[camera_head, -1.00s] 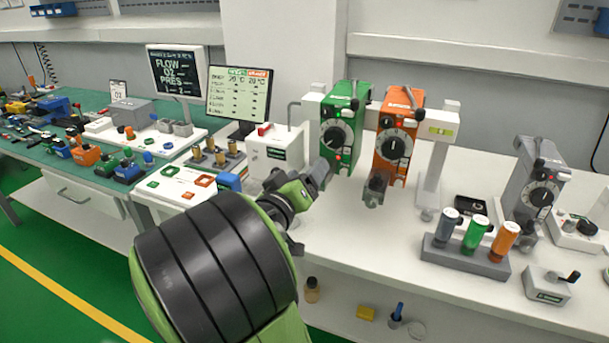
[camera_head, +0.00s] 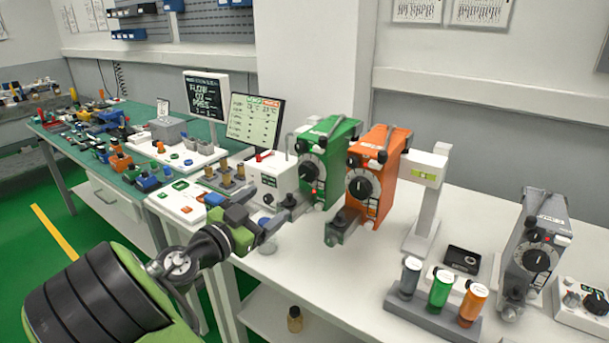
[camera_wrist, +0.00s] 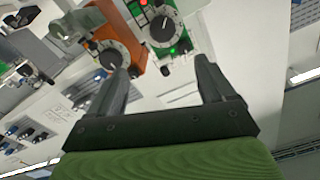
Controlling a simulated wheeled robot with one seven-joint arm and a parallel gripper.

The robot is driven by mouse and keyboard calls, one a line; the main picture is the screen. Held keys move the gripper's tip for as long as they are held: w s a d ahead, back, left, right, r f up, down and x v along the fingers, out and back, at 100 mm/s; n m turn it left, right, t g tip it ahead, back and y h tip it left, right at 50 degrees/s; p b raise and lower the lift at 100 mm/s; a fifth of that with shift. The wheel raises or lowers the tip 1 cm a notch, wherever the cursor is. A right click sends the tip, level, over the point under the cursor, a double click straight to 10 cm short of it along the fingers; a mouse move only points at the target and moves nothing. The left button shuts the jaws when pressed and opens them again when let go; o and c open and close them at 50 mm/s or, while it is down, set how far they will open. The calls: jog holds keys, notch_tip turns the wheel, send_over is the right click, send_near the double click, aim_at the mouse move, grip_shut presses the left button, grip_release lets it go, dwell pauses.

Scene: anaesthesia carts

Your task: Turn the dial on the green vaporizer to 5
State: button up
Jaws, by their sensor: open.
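The green vaporizer (camera_head: 337,138) stands on the white bench, left of the orange vaporizer (camera_head: 391,150). Its black dial (camera_head: 308,171) is on the front, and its setting is too small to read. My gripper (camera_head: 274,213) is open and empty, in front of the green vaporizer and a little below and left of its dial in the head view. In the wrist view my gripper (camera_wrist: 164,66) has its two fingers spread. The green vaporizer's dial (camera_wrist: 164,27) appears tilted beyond the gap between them, apart from the fingertips. The orange vaporizer's dial (camera_wrist: 110,59) is near the left finger.
A white box (camera_head: 268,182) stands close left of the green vaporizer. A grey vaporizer (camera_head: 541,228) and a rack (camera_head: 432,319) with grey, green and orange bottles are on the right. A monitor (camera_head: 254,122) stands behind. The bench front between gripper and rack is mostly clear.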

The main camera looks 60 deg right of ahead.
aim_at(306, 173)
jog(key=d, duration=0.5)
jog(key=s+d, duration=0.1)
jog(key=d, duration=0.9)
jog(key=shift+s+d+f+p, duration=0.1)
jog(key=shift+s+d+p, duration=0.15)
jog(key=shift+p, duration=0.15)
jog(key=c, duration=1.1)
jog(key=shift+o, duration=0.2)
